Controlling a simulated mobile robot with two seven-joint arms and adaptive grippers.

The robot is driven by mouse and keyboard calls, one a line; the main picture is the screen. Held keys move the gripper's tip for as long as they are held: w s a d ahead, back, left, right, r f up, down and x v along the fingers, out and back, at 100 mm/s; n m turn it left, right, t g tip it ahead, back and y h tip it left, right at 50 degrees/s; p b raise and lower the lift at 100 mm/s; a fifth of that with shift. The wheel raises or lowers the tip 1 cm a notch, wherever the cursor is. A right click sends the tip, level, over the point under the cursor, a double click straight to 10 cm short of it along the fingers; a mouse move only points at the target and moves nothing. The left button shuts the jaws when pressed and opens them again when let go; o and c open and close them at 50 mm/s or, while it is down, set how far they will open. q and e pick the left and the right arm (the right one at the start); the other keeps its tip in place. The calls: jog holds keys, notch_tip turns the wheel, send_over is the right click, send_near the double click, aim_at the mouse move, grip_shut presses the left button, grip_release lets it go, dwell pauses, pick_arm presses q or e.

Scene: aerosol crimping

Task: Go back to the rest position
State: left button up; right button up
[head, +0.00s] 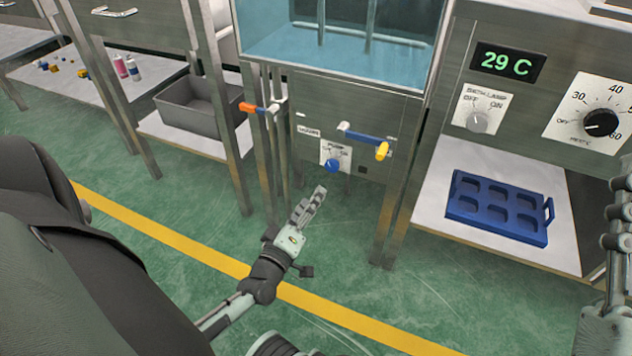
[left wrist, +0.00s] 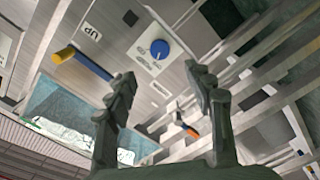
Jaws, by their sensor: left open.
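My left gripper (head: 310,205) is in the middle of the head view, above the green floor and in front of the machine with the water tank. In the left wrist view its two fingers (left wrist: 160,100) stand apart with nothing between them. The blue pump knob (head: 333,165) on the front panel is beyond the fingertips, apart from them; it also shows in the left wrist view (left wrist: 160,48).
A tank (head: 340,45) of bluish water stands above the panel. A valve with an orange handle (head: 248,107) and one with a yellow tip (head: 382,151) stick out. A blue tray (head: 497,208) lies on the right shelf, a grey bin (head: 195,110) on the left one. Floor is clear.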

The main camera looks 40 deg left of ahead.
pick_arm(q)
jog(key=shift+s+d, duration=0.1)
dwell(0.5)
